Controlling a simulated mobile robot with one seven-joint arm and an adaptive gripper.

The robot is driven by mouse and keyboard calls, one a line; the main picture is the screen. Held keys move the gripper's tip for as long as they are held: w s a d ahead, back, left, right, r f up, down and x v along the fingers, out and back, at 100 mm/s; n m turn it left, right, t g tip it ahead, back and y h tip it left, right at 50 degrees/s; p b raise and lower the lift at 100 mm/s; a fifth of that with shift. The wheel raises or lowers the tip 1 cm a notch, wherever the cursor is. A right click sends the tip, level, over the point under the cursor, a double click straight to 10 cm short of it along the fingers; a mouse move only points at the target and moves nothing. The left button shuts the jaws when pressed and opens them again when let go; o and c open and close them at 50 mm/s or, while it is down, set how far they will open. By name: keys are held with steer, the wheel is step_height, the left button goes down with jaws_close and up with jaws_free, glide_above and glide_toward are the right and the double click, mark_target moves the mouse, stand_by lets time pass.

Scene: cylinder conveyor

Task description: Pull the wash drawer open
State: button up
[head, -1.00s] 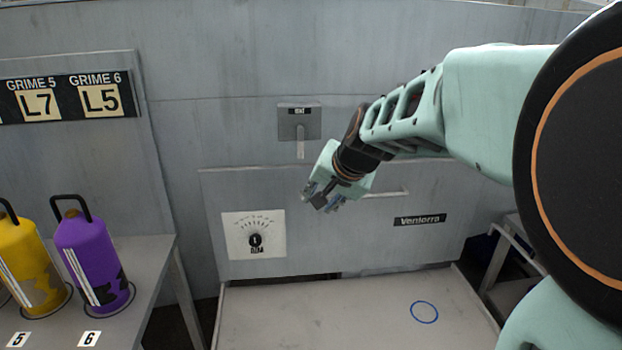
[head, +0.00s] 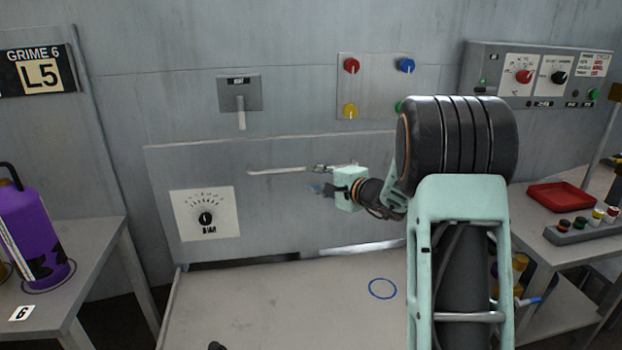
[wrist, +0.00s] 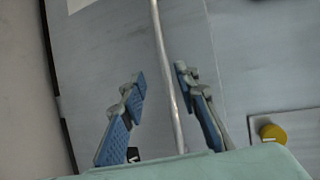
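The wash drawer front (head: 275,215) is a wide grey metal panel above a pale tray. Its handle, a thin horizontal silver bar (head: 275,171), runs along the upper part. My gripper (head: 318,188) is at the right part of the handle, pointing left across the drawer front in the head view. In the wrist view my gripper (wrist: 160,88) is open, with two blue-padded fingers spread apart. The handle bar (wrist: 166,60) runs lengthwise between them in that picture, closer to the right finger. I cannot tell whether it touches a finger or how deep it lies.
A dial plate (head: 205,214) is on the drawer front's left. A lever box (head: 239,95) and a coloured-knob panel (head: 375,70) are above. A purple bottle (head: 36,225) stands on the left table. A red tray (head: 560,197) is on the right bench. The pale tray (head: 260,300) below is largely clear.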

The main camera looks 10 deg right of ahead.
mark_target(304, 169)
steer(key=shift+m+t+h, duration=0.3)
steer(key=shift+m+t, duration=0.1)
steer(key=shift+t, duration=0.1)
steer(key=x, duration=0.3)
steer(key=d+x, duration=0.1)
steer(key=x, duration=0.3)
steer(key=w+d+x, duration=0.1)
steer(key=x, duration=0.2)
steer(key=shift+w+f, duration=0.2)
steer(key=shift+w, duration=0.05)
steer(key=shift+c, duration=0.6)
jaws_close()
